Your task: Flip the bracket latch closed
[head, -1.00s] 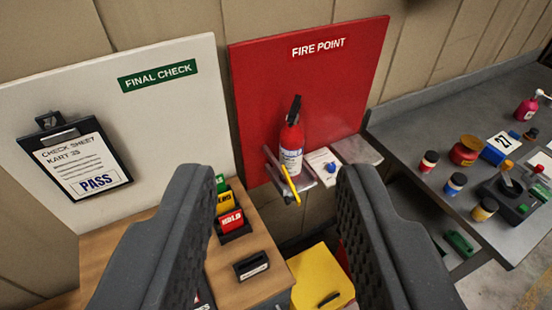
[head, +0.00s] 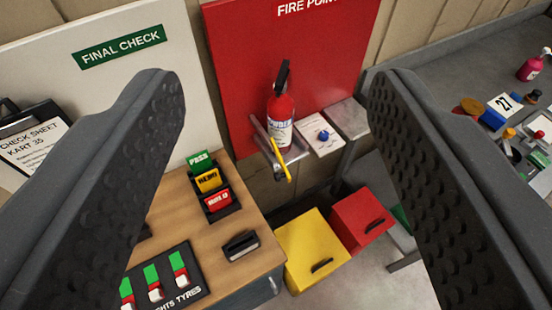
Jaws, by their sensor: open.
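The fire extinguisher (head: 280,108) is red with a white label and a black top. It stands upright in a grey bracket (head: 262,146) in front of the red fire point board (head: 232,65). The latch (head: 284,167) is a yellow bar on the front of the bracket and points down and out toward me. My gripper (head: 272,85) is open and empty. Its two dark textured fingers frame the extinguisher and bracket from nearer the camera. They do not appear to touch anything.
A small shelf with a white card and blue knob (head: 323,135) is right of the bracket. A wooden cabinet (head: 215,257) with card holders is at lower left. A yellow bin (head: 310,250) and a red bin (head: 358,220) stand below. A cluttered grey bench (head: 425,115) is at right.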

